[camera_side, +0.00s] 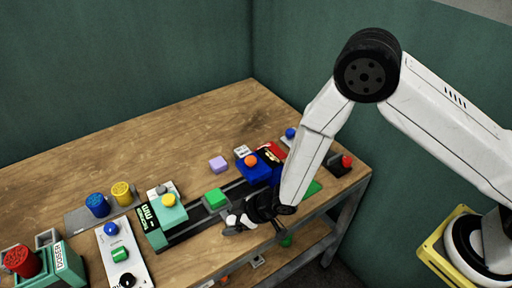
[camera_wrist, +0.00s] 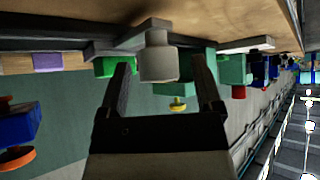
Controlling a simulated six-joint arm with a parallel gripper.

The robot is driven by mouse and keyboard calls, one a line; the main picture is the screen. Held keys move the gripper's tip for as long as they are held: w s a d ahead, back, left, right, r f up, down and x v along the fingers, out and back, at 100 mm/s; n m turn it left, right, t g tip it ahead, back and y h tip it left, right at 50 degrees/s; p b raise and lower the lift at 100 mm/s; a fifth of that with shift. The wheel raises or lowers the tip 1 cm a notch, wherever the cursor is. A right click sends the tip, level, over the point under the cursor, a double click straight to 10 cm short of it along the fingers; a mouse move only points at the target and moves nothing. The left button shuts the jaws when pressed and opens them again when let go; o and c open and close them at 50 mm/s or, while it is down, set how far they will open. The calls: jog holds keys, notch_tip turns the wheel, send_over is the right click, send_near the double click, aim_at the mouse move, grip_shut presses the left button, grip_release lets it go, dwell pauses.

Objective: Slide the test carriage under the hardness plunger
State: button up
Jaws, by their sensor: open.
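A green block (camera_side: 216,198) sits on the dark rail between two presses; I take it to ride on the test carriage. In the wrist view the green block (camera_wrist: 115,66) shows beside a pale grey knob (camera_wrist: 158,55). My gripper (camera_side: 238,222) is open, its fingers on either side of that knob, with visible gaps; in the wrist view the gripper (camera_wrist: 160,70) shows nothing clamped. A teal press with a yellow knob (camera_side: 168,201) stands at the rail's left end, a blue press with an orange knob (camera_side: 251,161) at the right. I cannot tell which has the hardness plunger.
A lilac block (camera_side: 218,164) lies behind the rail. A white panel with coloured buttons (camera_side: 120,254) is at front left. A red button box (camera_side: 344,162) is near the right edge. The back of the wooden table (camera_side: 200,120) is clear.

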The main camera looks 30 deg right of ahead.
jog(key=shift+c, duration=0.3)
grip_shut()
jog(key=shift+d, duration=0.1)
jog(key=d, duration=1.2)
jog(key=shift+d, duration=0.15)
jog(key=shift+c, duration=1)
grip_release()
jog(key=shift+d, duration=0.1)
jog(key=shift+o, duration=1.3)
